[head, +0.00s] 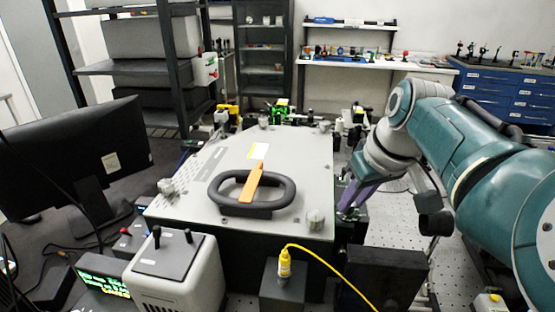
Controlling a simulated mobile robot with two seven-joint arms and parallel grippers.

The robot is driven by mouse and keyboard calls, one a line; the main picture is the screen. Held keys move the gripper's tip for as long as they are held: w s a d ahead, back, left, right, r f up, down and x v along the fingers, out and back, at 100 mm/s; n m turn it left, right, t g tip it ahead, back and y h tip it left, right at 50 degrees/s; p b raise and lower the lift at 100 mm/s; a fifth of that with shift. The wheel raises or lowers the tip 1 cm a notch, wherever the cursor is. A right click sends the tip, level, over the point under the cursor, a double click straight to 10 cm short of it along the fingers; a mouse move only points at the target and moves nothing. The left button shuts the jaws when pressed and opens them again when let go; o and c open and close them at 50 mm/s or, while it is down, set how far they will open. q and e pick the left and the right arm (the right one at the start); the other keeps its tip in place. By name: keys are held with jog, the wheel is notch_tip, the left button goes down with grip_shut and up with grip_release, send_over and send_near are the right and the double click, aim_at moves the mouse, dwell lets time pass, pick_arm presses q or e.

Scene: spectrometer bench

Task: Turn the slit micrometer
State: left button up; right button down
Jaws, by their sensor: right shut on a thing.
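The spectrometer (215,165) is a large grey-topped box with black sides in the middle of the bench. A black oval handle (270,210) with an orange bar (253,183) lies on its lid. My right gripper (350,208), with purple fingers, reaches in from the right and points down close beside the box's right side. It is shut at the place of the slit micrometer, which I cannot make out because the fingers and the box edge hide it. My left gripper is not in view.
A silver knob (316,218) stands on the lid's near right corner. In front are a grey unit (178,275) and a yellow cable (330,265). A black monitor (75,155) stands at left. Optics crowd the bench behind the box. Perforated bench top (405,240) shows bare at right.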

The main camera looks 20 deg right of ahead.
jog(key=shift+m, duration=0.3)
jog(key=shift+m+h+p, duration=0.4)
jog(key=shift+m+p, duration=0.1)
jog(key=shift+m, duration=0.1)
jog(key=shift+a+m+h, duration=0.1)
jog(key=shift+m+h, duration=0.2)
jog(key=shift+m, duration=0.5)
jog(key=shift+m+g+h, duration=0.3)
jog(key=shift+m+h, duration=0.1)
jog(key=shift+m, duration=0.8)
jog(key=shift+w+a+m+g+h+b, duration=0.1)
jog(key=shift+m+g+h+b, duration=0.45)
jog(key=shift+m, duration=0.75)
jog(key=c, duration=0.8)
grip_release()
jog(key=shift+o, duration=0.2)
